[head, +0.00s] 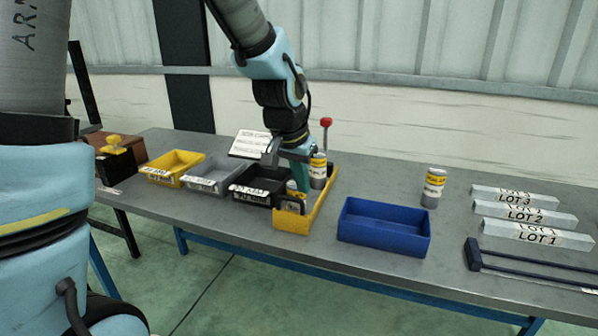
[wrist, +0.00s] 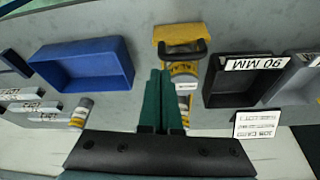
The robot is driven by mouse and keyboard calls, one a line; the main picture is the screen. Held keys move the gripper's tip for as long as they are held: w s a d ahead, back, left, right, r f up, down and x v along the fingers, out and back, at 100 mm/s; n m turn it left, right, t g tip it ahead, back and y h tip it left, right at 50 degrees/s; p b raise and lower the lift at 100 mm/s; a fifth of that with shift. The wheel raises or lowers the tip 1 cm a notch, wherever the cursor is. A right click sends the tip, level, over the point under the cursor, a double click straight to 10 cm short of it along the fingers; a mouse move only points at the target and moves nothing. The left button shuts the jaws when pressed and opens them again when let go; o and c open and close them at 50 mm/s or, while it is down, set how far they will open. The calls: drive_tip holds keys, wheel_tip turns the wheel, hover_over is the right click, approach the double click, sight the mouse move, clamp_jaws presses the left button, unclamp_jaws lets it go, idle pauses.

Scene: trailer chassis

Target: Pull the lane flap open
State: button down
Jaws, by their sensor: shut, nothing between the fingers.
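The yellow lane (head: 322,205) stands on the table with cans (head: 318,172) in it, white with yellow bands. Its yellow flap (head: 292,222) is at the near end and looks upright. A black handle (head: 289,204) is at the flap; in the wrist view the handle (wrist: 184,48) is a dark bow against the yellow flap (wrist: 180,33). My gripper (head: 300,182) points down over the lane, its teal fingers shut and empty. In the wrist view the fingertips (wrist: 159,75) lie beside the lane's cans, short of the handle. Whether they touch anything is unclear.
A black bin (head: 262,188), grey bin (head: 210,178) and yellow bin (head: 172,168) stand left of the lane. A blue tray (head: 384,225) is close on its right. A lone can (head: 433,187) and lot bars (head: 525,214) are farther right. A red-knobbed lever (head: 326,124) rises behind.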

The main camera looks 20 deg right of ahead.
sight(305, 197)
drive_tip(key=shift+x, duration=2.2)
drive_tip(key=shift+d, duration=0.1)
drive_tip(key=shift+f+b, duration=0.1)
drive_tip(key=shift+b, duration=0.25)
drive_tip(key=shift+s+h+b, duration=0.1)
drive_tip(key=shift+h+b, duration=0.2)
